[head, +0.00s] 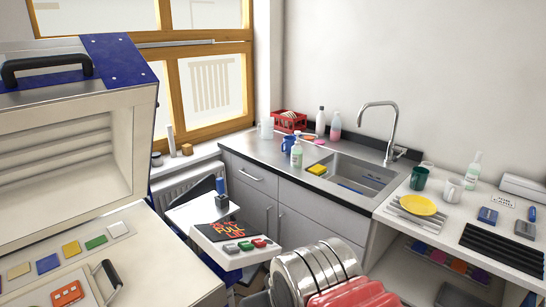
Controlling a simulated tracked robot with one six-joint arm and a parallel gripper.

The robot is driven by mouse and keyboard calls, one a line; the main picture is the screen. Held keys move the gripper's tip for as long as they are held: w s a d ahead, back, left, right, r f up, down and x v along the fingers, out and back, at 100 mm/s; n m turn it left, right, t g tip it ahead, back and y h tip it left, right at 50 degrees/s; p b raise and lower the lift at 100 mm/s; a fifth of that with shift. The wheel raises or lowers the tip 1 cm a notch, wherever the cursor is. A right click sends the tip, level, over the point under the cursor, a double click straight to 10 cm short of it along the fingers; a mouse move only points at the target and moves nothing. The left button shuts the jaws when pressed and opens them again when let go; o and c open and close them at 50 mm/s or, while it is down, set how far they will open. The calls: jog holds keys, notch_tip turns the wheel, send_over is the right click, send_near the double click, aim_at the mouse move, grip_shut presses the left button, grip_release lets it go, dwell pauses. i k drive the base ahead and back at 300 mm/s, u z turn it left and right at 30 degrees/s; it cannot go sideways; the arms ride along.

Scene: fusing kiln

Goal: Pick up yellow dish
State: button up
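The yellow dish (418,205) is a small round plate on the white counter (385,213) at the right, right of the sink. It lies on a pale slatted rack or mat (402,211), and its upper face is unobstructed. A steel cylinder and red ribbed part at the bottom centre look like part of my arm. My gripper's fingers do not show, so I cannot see what they hold.
A green mug (419,178) and a white mug (450,189) stand just behind the dish. Black ribbed mat (502,248) lies to its right. Sink (350,178) with tall faucet (391,130) is left. An open kiln (70,150) fills the far left.

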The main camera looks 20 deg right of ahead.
aim_at(415, 205)
jog(key=z, duration=0.6)
jog(key=i, duration=0.95)
jog(key=z, duration=0.55)
